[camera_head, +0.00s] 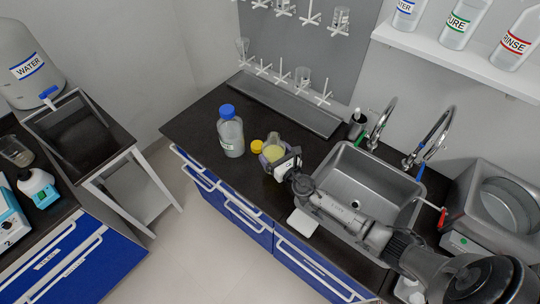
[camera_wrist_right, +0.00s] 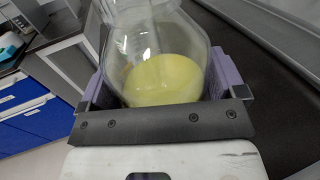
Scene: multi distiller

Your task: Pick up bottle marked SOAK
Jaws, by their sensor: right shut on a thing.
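A clear bottle with a blue cap (camera_head: 231,138) stands upright on the dark counter, left of my right gripper. It has a small pale label low on its front, too small to read. My right gripper (camera_head: 273,154) is shut on a clear glass vessel holding yellow liquid (camera_wrist_right: 165,80). In the right wrist view the vessel sits between the purple fingers (camera_wrist_right: 162,88). No SOAK lettering is readable on either one. My left gripper is not in view.
A steel sink (camera_head: 345,160) lies to the right, a drying rack (camera_head: 285,105) behind. The shelf (camera_head: 450,52) holds bottles marked PURE (camera_head: 462,25) and RINSE (camera_head: 515,42). A WATER tank (camera_head: 28,70) stands left.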

